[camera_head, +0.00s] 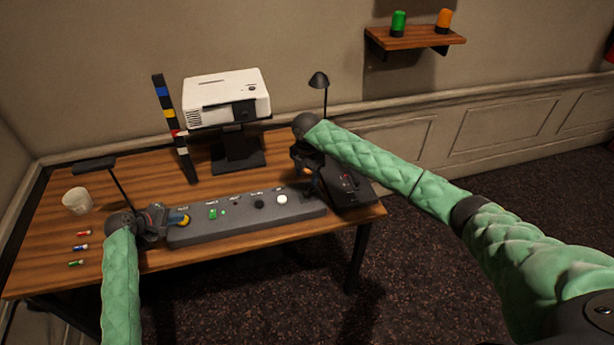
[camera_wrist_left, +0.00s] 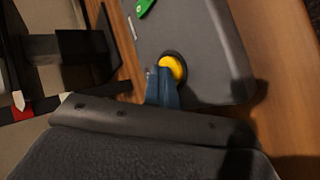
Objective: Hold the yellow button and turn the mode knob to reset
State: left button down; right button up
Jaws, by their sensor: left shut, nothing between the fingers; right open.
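The yellow button (camera_head: 185,217) is at the left end of the grey control panel (camera_head: 245,222), and it also shows in the left wrist view (camera_wrist_left: 175,66). My left gripper (camera_head: 178,220) is shut and empty. Its blue fingertips (camera_wrist_left: 163,86) are at the button's edge and seem to touch it; whether the button is pressed cannot be told. My right gripper (camera_head: 316,183) is open at the left side of a dark box (camera_head: 350,188) beside the panel. A black knob (camera_head: 259,204) is on the panel. The labels are too small to read, so I cannot tell which control is the mode knob.
A white projector (camera_head: 226,97) on a dark stand is behind. A cup (camera_head: 76,201) and several small coloured pieces lie on the desk's left. A desk lamp (camera_head: 318,81) stands behind my right gripper.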

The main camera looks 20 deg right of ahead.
dwell(0.4)
pick_arm(q)
jog(key=shift+r+p, duration=3.25)
jog(key=shift+r, duration=0.3)
pick_arm(e)
notch_tip(320, 180, up, 6)
jog(key=shift+r, duration=0.2)
